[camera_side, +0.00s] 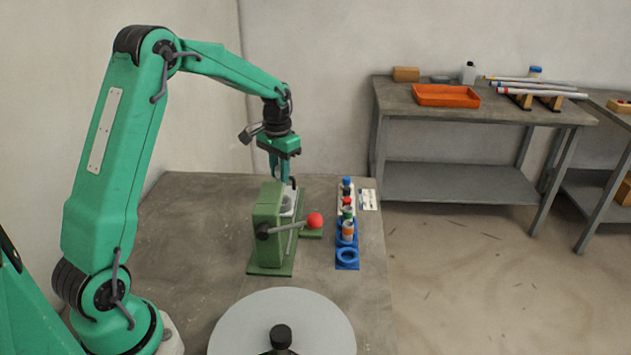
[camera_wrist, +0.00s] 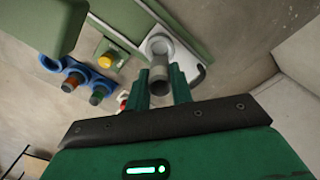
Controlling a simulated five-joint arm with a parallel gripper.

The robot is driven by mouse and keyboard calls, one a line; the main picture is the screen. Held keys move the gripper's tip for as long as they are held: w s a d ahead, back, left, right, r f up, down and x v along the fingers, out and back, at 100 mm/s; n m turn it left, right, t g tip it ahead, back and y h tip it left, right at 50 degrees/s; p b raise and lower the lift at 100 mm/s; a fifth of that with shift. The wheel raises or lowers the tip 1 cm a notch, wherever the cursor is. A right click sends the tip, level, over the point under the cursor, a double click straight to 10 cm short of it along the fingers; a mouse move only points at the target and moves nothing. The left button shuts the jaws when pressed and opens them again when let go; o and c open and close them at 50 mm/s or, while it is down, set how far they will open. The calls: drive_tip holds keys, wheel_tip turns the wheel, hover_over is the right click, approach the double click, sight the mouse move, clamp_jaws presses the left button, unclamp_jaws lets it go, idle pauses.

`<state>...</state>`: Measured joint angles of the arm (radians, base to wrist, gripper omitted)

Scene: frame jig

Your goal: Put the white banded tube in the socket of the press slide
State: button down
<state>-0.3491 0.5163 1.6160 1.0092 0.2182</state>
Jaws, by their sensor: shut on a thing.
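My gripper (camera_side: 278,177) points down above the green press (camera_side: 267,225) and is shut. In the wrist view its two fingers (camera_wrist: 160,76) close on a grey-looking tube (camera_wrist: 158,82), taken as the white banded tube; its bands cannot be made out. The tube's far end lines up with the pale round socket (camera_wrist: 158,44) on the press slide (camera_wrist: 190,72). Whether the end is inside the ring or just over it cannot be told. In the side view the press and fingers hide most of the tube and socket.
A blue rack (camera_side: 347,263) right of the press holds several capped tubes; its front ring is empty. The press lever with a red ball (camera_side: 314,220) sticks out toward the rack. A yellow button (camera_wrist: 107,60) sits beside the slide. A grey round disc (camera_side: 250,315) lies in front.

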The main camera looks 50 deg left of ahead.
drive_tip(key=shift+f, duration=1.8)
drive_tip(key=shift+f, duration=1.5)
drive_tip(key=c, duration=1)
unclamp_jaws()
drive_tip(key=shift+r, duration=0.2)
drive_tip(key=shift+r, duration=0.5)
drive_tip(key=shift+r, duration=0.15)
drive_tip(key=shift+r, duration=3.4)
